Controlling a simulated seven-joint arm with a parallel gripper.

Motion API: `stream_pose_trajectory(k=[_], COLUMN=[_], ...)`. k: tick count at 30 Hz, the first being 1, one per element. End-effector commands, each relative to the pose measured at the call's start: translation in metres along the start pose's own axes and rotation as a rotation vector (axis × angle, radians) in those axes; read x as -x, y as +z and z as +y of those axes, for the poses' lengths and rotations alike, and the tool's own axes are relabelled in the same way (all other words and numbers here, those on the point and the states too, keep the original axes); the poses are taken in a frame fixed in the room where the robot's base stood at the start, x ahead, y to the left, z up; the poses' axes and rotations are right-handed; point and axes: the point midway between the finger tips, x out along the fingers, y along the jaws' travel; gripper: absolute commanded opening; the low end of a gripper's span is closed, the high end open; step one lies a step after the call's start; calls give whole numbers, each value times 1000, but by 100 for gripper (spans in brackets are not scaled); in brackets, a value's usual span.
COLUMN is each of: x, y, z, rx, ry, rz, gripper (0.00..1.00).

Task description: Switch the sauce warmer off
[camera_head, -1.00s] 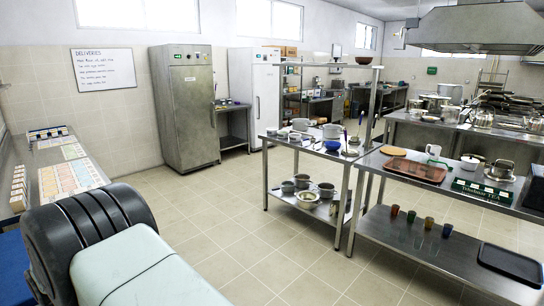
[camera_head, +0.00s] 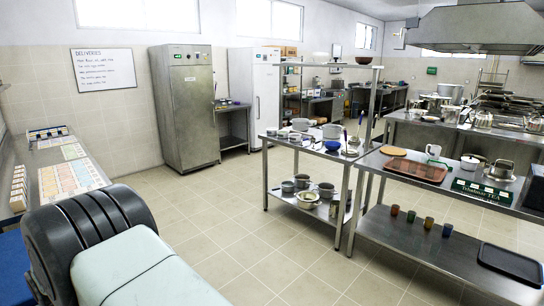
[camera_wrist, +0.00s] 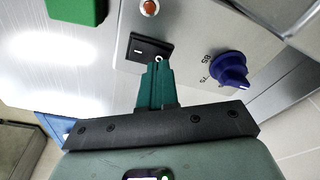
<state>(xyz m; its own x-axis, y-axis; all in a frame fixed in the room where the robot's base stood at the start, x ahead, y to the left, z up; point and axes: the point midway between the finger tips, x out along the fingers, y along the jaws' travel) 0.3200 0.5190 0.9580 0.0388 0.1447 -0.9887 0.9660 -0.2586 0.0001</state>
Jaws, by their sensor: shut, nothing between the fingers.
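In the wrist view, a metal front panel (camera_wrist: 195,45), likely the sauce warmer's, carries a black rocker switch (camera_wrist: 140,46) with a white line mark and a white ring mark. My gripper (camera_wrist: 157,66) has its teal fingers shut and empty, with the tips at the ring-marked end of the switch, partly covering it. I cannot tell whether they touch it or which way the rocker is tilted. A small orange-red lamp (camera_wrist: 149,7) sits above the switch; I cannot tell whether it is lit. My gripper does not show in the head view.
A blue knob (camera_wrist: 229,71) is close to the right of my fingers on the panel. A green object (camera_wrist: 77,8) is at the upper left. In the head view, a steel counter (camera_head: 385,178) with a tray and pots stands right; the tiled floor (camera_head: 250,235) is clear.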

Motion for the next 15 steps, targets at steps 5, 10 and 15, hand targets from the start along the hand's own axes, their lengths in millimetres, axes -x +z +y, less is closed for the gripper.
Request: stream_pose_trajectory(k=[5, 10, 15], x=[-3, -5, -8], y=[0, 1, 1], z=[0, 0, 0], rx=[0, 0, 0], ry=[0, 0, 0], rz=[0, 0, 0], gripper=[0, 0, 0])
